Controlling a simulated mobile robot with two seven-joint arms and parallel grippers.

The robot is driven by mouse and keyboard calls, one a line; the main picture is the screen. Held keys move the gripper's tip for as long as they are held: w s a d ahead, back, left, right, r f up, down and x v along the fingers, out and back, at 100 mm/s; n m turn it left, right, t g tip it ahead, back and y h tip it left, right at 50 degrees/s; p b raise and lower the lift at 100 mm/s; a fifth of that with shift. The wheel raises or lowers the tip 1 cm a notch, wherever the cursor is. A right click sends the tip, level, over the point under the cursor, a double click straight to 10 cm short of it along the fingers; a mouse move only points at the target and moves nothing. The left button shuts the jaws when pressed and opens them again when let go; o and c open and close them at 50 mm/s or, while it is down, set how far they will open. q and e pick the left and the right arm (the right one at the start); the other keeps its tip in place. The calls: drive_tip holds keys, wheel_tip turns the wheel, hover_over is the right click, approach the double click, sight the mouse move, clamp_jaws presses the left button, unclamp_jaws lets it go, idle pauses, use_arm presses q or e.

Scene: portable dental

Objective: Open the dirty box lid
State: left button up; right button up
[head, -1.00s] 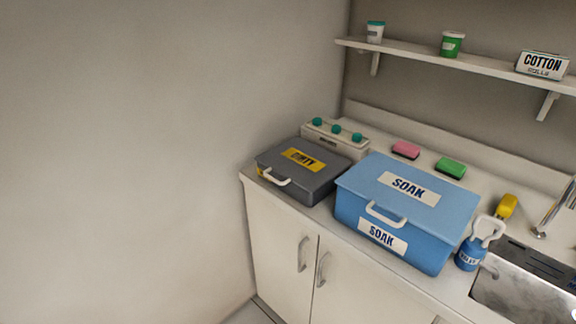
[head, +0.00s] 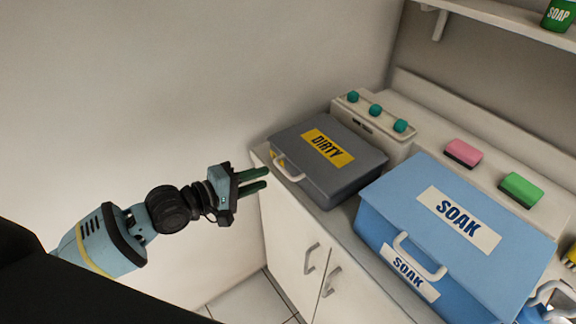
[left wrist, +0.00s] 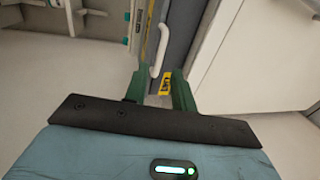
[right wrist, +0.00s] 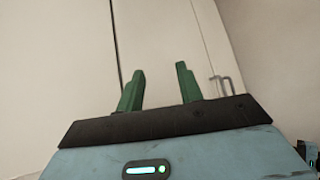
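The dirty box (head: 350,185) is a dark grey box with a yellow DIRTY label on its shut lid (head: 365,150). It stands at the left end of the counter, with a white handle (head: 287,168) on its front. My left gripper (head: 266,180) is open and empty, in front of the box and close to the handle in the head view. In the left wrist view the handle (left wrist: 159,52) shows ahead, between the open green fingers. My right gripper (right wrist: 160,85) is open and empty, facing pale cabinet doors; it is not in the head view.
A blue SOAK box (head: 455,235) stands right of the dirty box. A white unit with teal knobs (head: 378,122) is behind it. Pink (head: 463,152) and green (head: 521,189) sponges lie at the back. A wall (head: 180,80) closes the left side.

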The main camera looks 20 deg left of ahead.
sight(284, 169)
use_arm(q)
drive_tip(key=shift+x, duration=3.95)
drive_tip(key=shift+a, duration=0.1)
clamp_jaws()
